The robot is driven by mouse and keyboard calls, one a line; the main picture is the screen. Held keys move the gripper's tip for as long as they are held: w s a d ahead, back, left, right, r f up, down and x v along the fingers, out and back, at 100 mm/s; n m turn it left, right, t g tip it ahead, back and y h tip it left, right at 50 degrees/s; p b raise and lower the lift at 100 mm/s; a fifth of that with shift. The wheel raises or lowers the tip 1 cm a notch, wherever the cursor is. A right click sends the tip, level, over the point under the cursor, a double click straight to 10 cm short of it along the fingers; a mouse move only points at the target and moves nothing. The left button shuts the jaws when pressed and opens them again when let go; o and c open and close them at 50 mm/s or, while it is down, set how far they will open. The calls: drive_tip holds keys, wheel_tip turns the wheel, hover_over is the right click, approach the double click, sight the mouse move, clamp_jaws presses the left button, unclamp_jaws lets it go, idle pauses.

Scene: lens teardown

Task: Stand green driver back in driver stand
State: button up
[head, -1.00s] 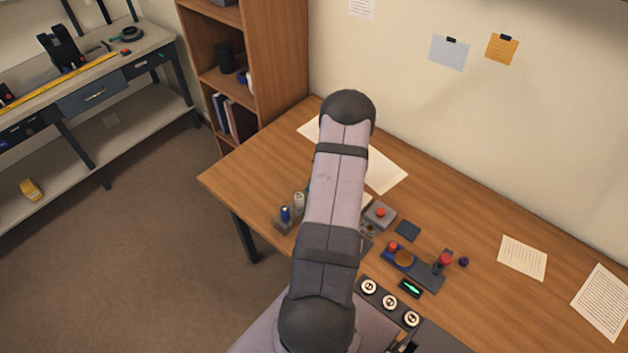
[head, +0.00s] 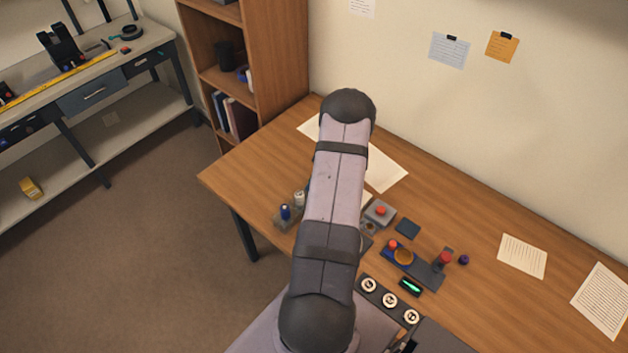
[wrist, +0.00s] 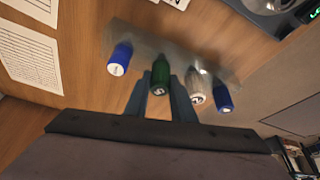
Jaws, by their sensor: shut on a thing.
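The green driver (wrist: 160,74) is upright between the two fingers of my gripper (wrist: 161,98) in the wrist view, and the fingers are shut on its handle. It is in line with the other drivers over the grey driver stand (wrist: 180,50). I cannot tell how deep its tip is in the stand. In the head view the end of the driver stand (head: 279,222) shows left of my arm, while my gripper and the green driver are hidden behind the arm.
In the wrist view, a blue driver (wrist: 120,58) stands left of the green one. A white-grey driver (wrist: 197,86) and another blue driver (wrist: 222,97) stand close on the right. A grey box with a red button (head: 380,212) lies right of my arm.

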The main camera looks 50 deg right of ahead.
drive_tip(key=shift+f, duration=0.35)
drive_tip(key=o, duration=1.5)
drive_tip(key=shift+o, duration=0.2)
wheel_tip(320, 180, up, 5)
drive_tip(key=p, duration=0.5)
drive_tip(key=shift+f, duration=0.15)
drive_tip(key=shift+r+p, duration=0.7)
drive_tip(key=shift+r, duration=0.45)
